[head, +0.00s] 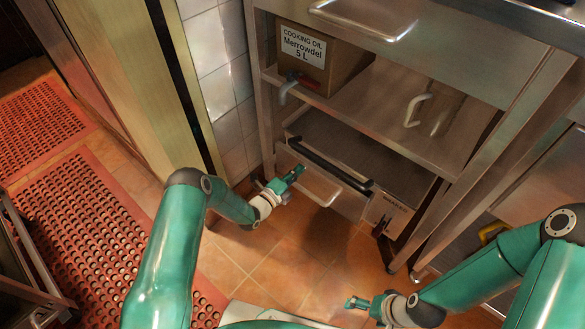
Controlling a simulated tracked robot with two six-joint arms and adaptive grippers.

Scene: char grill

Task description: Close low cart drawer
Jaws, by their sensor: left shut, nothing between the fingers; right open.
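The low drawer (345,198) is at the bottom of the steel cart (460,147), in the middle of the head view. Its steel front has a pale bar handle, with a black bar along the top edge above it. My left gripper (292,176) is shut and empty at the left part of the drawer front. I cannot tell whether it touches the front. My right gripper (357,302) is open and empty, low over the tiled floor, apart from the drawer. How far the drawer stands out is hard to judge from above.
A cooking oil box (340,72) and a metal vessel with a pale handle (438,108) stand on the shelf above. A tiled wall and a tall panel (125,72) close off the left. Red perforated mats (75,230) lie on the floor. Tiles before the cart are clear.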

